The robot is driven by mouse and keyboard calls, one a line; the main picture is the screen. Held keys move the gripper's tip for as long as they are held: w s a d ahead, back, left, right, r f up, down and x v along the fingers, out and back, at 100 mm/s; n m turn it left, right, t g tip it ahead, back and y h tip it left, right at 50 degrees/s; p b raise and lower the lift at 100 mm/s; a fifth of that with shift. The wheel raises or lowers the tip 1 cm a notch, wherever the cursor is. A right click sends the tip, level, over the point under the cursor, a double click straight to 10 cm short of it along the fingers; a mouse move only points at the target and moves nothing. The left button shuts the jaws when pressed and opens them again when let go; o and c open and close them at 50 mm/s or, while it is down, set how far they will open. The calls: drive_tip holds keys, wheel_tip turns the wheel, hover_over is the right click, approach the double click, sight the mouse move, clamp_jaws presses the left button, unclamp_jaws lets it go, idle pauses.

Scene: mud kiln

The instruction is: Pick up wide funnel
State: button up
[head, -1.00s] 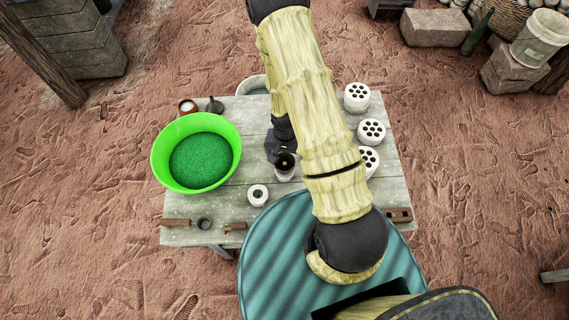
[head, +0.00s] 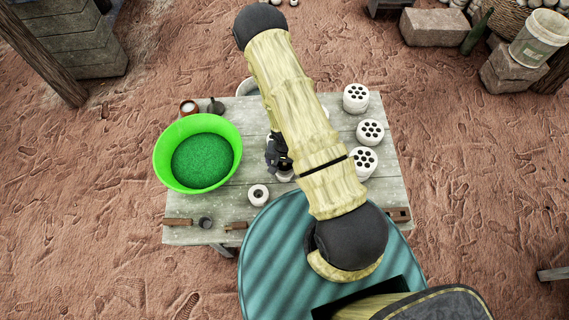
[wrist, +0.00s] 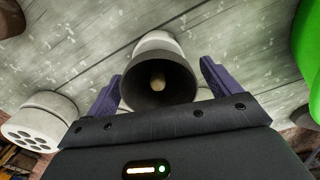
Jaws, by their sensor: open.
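In the wrist view, a wide funnel (wrist: 158,84) with a dark, round open mouth and a light spot inside stands between the two fingers. Its mouth faces the camera, and a white rounded part shows behind its rim. My gripper (wrist: 160,70) is open, with one purple finger on each side of the funnel; I cannot tell whether they touch it. In the head view, my gripper (head: 279,152) is low over the wooden table (head: 225,190), partly hidden by my arm. A dark-mouthed piece (head: 285,173) next to it looks like the same funnel.
A green basin (head: 163,172) holding green material stands at the table's left. Several white cylinders with holes, one here (head: 356,98), stand along the right. A small white ring-shaped piece (head: 258,195) and wooden-handled tools (head: 180,221) lie near the front.

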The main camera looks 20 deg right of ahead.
idle(0.5)
drive_tip(key=c, duration=0.8)
wheel_tip(320, 180, up, 10)
drive_tip(key=shift+b, duration=0.9)
drive_tip(key=shift+d, duration=0.1)
